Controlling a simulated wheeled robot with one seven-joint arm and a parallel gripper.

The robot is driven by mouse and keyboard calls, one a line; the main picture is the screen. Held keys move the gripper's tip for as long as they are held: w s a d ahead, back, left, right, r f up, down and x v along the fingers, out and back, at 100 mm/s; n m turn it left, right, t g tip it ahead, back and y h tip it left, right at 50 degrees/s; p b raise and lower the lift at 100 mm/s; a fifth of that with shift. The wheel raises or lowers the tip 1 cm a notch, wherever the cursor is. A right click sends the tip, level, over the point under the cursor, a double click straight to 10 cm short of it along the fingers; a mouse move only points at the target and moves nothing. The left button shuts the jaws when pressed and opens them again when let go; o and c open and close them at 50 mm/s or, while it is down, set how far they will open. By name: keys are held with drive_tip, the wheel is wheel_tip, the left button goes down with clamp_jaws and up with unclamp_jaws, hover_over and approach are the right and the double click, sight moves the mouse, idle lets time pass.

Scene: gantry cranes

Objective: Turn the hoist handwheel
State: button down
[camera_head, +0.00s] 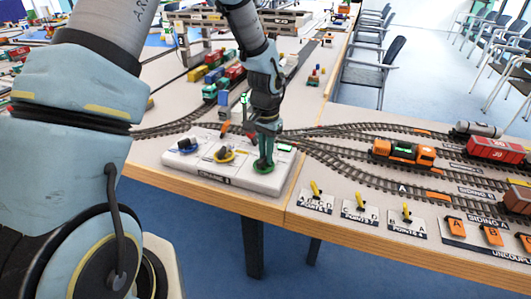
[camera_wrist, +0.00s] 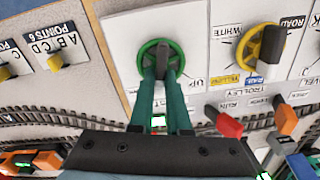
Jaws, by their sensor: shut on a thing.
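The green handwheel (camera_wrist: 143,58) sits on a white control panel (camera_wrist: 190,24) marked "UP" beside it. In the head view the green wheel (camera_head: 262,171) is at the right end of the white control box (camera_head: 218,168), mostly covered by my gripper (camera_head: 265,143). In the wrist view both green fingers of my gripper (camera_wrist: 162,80) reach onto the wheel and are shut on it at its near side. The exact contact at the fingertips is partly hidden.
A yellow handwheel (camera_wrist: 252,48) stands beside the green one. A red lever (camera_wrist: 226,122) and an orange lever (camera_wrist: 286,116) are near the fingers. Model tracks, an orange locomotive (camera_head: 403,151) and points levers (camera_head: 361,202) lie to the right.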

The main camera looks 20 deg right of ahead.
drive_tip(key=shift+m, duration=0.4)
drive_tip(key=c, duration=0.9)
unclamp_jaws()
drive_tip(key=shift+r, duration=0.1)
wheel_tip(320, 180, up, 11)
drive_tip(key=shift+f+b, duration=0.2)
drive_tip(key=shift+b, duration=0.7)
